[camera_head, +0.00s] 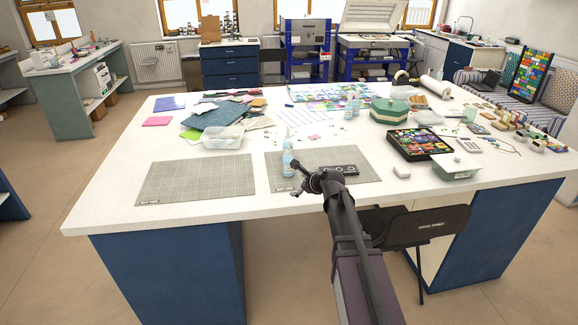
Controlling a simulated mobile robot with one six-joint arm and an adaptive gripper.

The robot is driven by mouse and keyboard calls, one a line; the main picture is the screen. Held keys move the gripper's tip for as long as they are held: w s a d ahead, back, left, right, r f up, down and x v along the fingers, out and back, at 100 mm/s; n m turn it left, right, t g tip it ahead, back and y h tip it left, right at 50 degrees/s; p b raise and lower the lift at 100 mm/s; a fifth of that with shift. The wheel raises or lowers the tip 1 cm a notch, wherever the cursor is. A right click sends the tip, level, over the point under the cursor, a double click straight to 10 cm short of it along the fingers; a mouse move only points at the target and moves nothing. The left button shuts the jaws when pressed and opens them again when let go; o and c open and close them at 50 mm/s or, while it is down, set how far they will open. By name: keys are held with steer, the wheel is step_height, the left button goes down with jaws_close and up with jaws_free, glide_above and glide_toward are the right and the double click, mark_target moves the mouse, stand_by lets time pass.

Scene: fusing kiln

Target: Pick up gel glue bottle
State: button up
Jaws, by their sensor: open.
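A pale blue bottle with a pointed white nozzle (288,155) stands upright on the right grey cutting mat (368,160), and it looks like the gel glue bottle. Its label is too small to read. My gripper (296,178) is open, just right of the bottle's lower part, with its fingers toward the bottle. One finger appears to overlap the bottle's right edge in the picture. I cannot tell whether they touch.
A dark phone-like object (338,170) lies on the mat close behind my gripper. A clear plastic tub (223,138) stands to the left. A second cutting mat (196,180) is bare. Smaller bottles (352,106) stand farther back. A black chair (415,228) is at the table's front.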

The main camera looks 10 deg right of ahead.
mark_target(288, 158)
steer(key=w+d+r+m+t, duration=0.2)
steer(key=w+d+m+t, duration=0.1)
steer(key=w+m, duration=0.2)
steer(key=m, duration=0.2)
steer(key=shift+w+d+r+m+h+b, duration=0.3)
steer(key=shift+w+d+r, duration=0.05)
steer(key=shift+w+d, duration=0.05)
steer(key=shift+w, duration=0.1)
steer(key=shift+b+x, duration=1.65)
steer(key=shift+x, duration=2.6)
steer(key=shift+f, duration=0.1)
steer(key=shift+b+x, duration=1.1)
steer(key=shift+x, duration=1.5)
steer(key=shift+f, duration=0.1)
steer(key=c, duration=1.4)
